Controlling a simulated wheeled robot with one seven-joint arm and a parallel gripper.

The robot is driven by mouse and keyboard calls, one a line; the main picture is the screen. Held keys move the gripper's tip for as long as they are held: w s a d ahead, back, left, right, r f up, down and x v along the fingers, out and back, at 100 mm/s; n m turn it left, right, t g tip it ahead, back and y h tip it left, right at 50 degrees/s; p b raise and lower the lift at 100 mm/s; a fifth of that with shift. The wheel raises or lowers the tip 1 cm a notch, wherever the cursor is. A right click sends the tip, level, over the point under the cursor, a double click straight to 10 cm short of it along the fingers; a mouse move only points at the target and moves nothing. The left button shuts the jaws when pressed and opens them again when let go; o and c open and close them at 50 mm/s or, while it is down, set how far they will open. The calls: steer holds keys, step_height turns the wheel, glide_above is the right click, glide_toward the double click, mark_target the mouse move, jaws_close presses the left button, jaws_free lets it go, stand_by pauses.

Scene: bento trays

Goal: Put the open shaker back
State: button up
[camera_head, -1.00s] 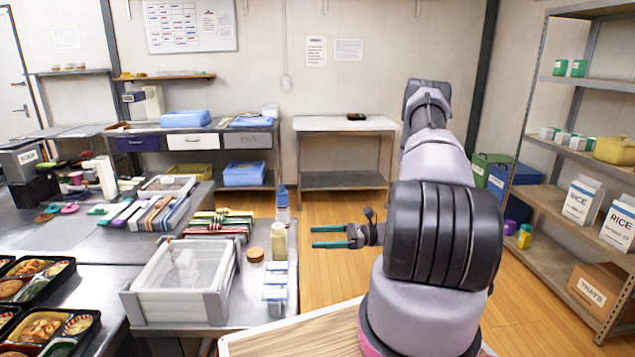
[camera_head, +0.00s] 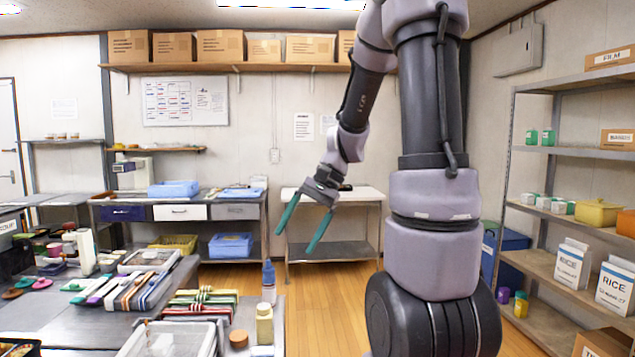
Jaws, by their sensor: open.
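My gripper (camera_head: 296,238) is open and empty, its teal fingers pointing down and left in the air before the back table. A pale yellow bottle-like container (camera_head: 264,325) stands upright on the near table, below and left of my gripper and apart from it. A round brown-topped piece (camera_head: 238,339) is beside it. A small yellow container (camera_head: 521,304) and a purple one (camera_head: 503,296) stand at the right shelf. I cannot tell which of these is the open shaker; no opening shows clearly.
A blue-capped bottle (camera_head: 269,282) stands behind the pale container. Rice boxes (camera_head: 572,265) fill part of the right shelf (camera_head: 535,262). Wooden floor (camera_head: 335,300) is free between the tables and my arm.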

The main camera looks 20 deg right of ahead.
steer(key=s+r+n+t+h, duration=0.4)
steer(key=s+r+t, duration=0.3)
steer(key=s+r, duration=0.3)
step_height(320, 180, up, 3)
steer(key=shift+d+f, duration=0.1)
steer(key=shift+d, duration=0.05)
stand_by(1.1)
